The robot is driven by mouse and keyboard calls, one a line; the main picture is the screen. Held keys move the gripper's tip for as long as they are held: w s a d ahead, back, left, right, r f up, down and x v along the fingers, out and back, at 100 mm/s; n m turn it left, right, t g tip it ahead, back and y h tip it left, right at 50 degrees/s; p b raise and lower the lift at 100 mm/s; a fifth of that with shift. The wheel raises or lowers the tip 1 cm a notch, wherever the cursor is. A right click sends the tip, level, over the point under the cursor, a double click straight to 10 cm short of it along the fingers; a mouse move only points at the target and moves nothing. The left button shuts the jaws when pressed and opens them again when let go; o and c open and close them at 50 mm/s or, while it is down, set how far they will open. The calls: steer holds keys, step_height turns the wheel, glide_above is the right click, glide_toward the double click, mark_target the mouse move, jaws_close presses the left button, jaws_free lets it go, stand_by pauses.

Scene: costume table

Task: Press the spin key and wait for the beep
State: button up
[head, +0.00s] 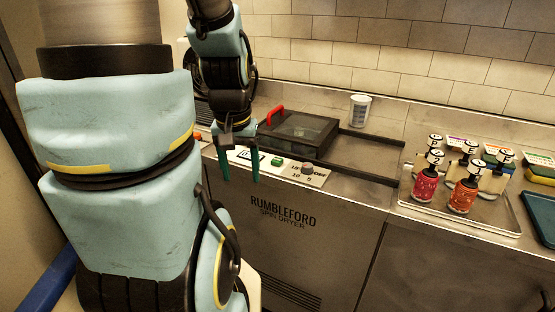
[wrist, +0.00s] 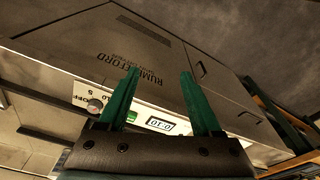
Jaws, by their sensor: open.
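The spin dryer (head: 285,216) stands in the counter, its name on its front. Its control strip has a green key (head: 277,162), a grey dial (head: 307,169) and a small display, partly hidden behind my fingers in the head view. The wrist view shows the green key (wrist: 131,116), dial (wrist: 95,105) and lit display (wrist: 160,124), whose digits look like 0:10. My gripper (head: 241,178) is open and empty, green fingers pointing down in front of the strip, left of the key. In the wrist view its fingers (wrist: 160,72) are spread apart. I see no contact with the key.
A dark see-through lid (head: 298,130) with a red handle (head: 276,114) lies flat on top, dark rails (head: 375,139) running right. A white cup (head: 360,109) stands behind. A metal tray (head: 480,216) with several bottles stands right; a blue tray (head: 541,217) lies beyond.

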jaws_close()
stand_by(0.3)
stand_by(1.2)
